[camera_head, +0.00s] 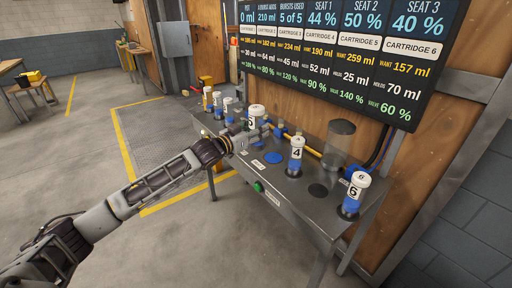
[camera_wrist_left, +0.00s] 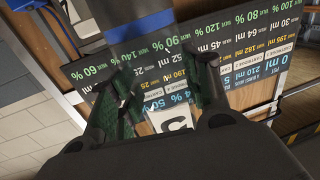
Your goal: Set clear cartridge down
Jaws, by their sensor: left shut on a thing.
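My left gripper (camera_head: 250,136) is over the steel table, shut on a clear cartridge with a white numbered cap (camera_head: 256,111). In the left wrist view the see-through cartridge body (camera_wrist_left: 145,70) lies between the two dark fingers, with a blue band (camera_wrist_left: 140,22) at the far end and the white label nearest the camera. The fingers partly hide it in the head view, and I cannot tell whether its base touches the table. A blue disc (camera_head: 273,158) and a dark disc (camera_head: 318,190) on the table top are bare. My right gripper is not in view.
Several more cartridges (camera_head: 217,101) stand at the far left end. A large clear cylinder (camera_head: 340,145) and a yellow hose are behind. A display board (camera_head: 340,60) hangs above.

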